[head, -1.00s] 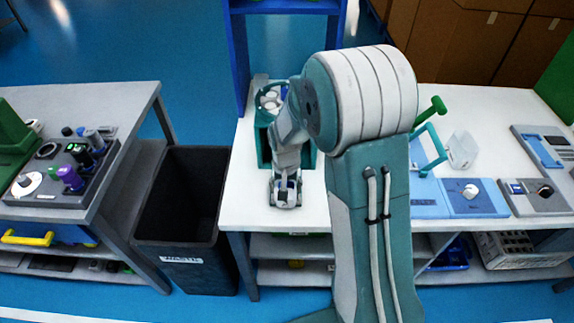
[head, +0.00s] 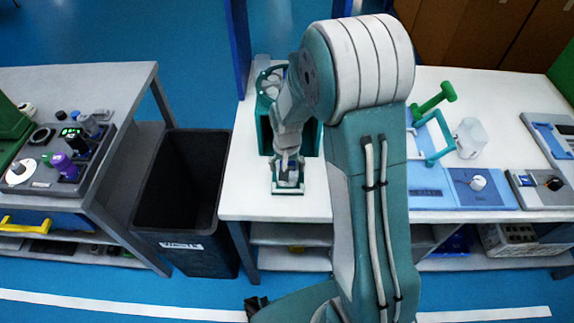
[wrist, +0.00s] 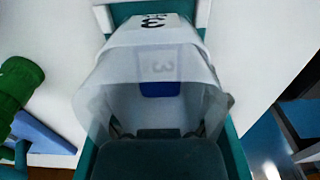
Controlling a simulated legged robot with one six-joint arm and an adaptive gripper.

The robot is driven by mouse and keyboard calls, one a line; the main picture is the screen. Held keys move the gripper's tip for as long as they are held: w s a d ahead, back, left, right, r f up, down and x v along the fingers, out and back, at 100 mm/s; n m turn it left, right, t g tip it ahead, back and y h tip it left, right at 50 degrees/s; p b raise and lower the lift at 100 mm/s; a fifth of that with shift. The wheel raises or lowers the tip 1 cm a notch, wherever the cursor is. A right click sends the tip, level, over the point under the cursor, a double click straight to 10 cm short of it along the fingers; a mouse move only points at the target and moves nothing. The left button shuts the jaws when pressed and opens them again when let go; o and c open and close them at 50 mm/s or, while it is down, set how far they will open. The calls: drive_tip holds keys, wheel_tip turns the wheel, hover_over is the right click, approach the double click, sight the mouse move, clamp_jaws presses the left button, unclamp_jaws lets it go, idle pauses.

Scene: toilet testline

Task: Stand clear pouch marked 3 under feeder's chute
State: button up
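The clear pouch marked 3 (wrist: 150,60) fills the middle of the wrist view, directly before the camera. A black 3 shows near its top, and a blue patch with a fainter 3 shows through it. My gripper (head: 288,176) points down near the table's front edge, in front of the feeder. The pouch is too small to make out clearly in the head view. The teal feeder (head: 264,133) stands behind my gripper, partly covered by my arm, and its chute is hidden. The fingers' hold on the pouch is not clear. A teal-edged square (head: 288,190) lies around the gripper's tip.
A blue sealer-like station with a teal handle (head: 437,157) and a green lever (head: 434,101) stands to the right. A pale container (head: 470,138) is beside it. A black waste bin (head: 182,205) stands left of the table. White tabletop (head: 240,195) is bare around the gripper.

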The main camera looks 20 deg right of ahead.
drive_tip(key=shift+d, duration=0.3)
drive_tip(key=shift+r, duration=0.25)
wheel_tip(320, 180, up, 12)
drive_tip(key=shift+a+f, duration=0.1)
drive_tip(key=shift+f, duration=0.05)
drive_tip(key=s+r+n+t, duration=0.1)
drive_tip(key=s+r+t, duration=0.1)
drive_tip(key=s+r, duration=0.5)
drive_tip(key=s+r+n+t, duration=0.2)
drive_tip(key=s+r, duration=0.5)
drive_tip(key=s, duration=0.6)
drive_tip(key=shift+s+n+t, duration=0.3)
drive_tip(key=shift+s+t, duration=0.1)
drive_tip(key=shift+t, duration=0.4)
